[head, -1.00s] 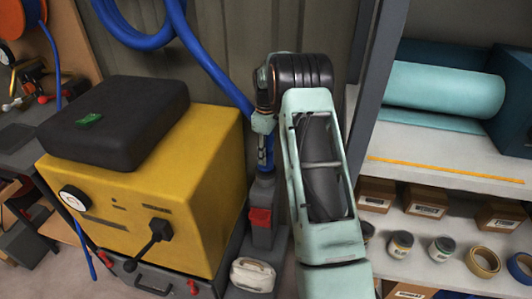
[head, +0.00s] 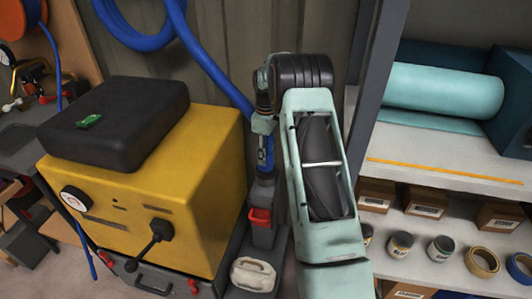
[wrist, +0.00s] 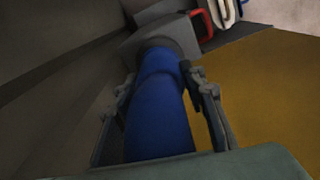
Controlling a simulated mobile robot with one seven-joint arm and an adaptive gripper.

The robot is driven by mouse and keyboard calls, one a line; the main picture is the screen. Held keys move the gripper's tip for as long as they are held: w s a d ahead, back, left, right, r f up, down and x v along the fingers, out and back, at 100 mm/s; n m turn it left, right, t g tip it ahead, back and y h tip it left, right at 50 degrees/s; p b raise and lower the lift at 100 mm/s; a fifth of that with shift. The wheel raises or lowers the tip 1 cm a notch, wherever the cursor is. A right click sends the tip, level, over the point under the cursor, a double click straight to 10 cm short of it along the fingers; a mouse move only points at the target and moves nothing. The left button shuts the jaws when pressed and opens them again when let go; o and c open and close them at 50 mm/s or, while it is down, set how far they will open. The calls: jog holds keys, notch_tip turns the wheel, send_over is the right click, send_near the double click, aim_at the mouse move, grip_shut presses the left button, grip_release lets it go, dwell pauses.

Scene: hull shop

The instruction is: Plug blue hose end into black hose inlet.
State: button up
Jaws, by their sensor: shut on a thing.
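The blue hose (head: 208,62) hangs down along the wall to my gripper (head: 265,148). My gripper is shut on the blue hose end (head: 265,160), which points down. In the wrist view the hose end (wrist: 160,112) lies between my two fingers (wrist: 163,84). The black hose inlet (head: 263,198) is a dark grey upright block with a red handle (head: 259,219), directly below the hose end. In the wrist view the hose's far end meets the inlet's grey collar (wrist: 160,44). I cannot tell how deep it sits.
A yellow machine (head: 200,190) with a black case (head: 115,120) on top stands close on the left. A grey post (head: 374,85) and a shelf (head: 450,165) with boxes and jars stand on the right. A white bundle (head: 253,274) lies in front of the inlet.

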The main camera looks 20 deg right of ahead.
jog(key=shift+f+b, duration=0.3)
jog(key=shift+f, duration=0.3)
jog(key=o, duration=1.1)
jog(key=shift+o, duration=0.2)
notch_tip(320, 180, up, 12)
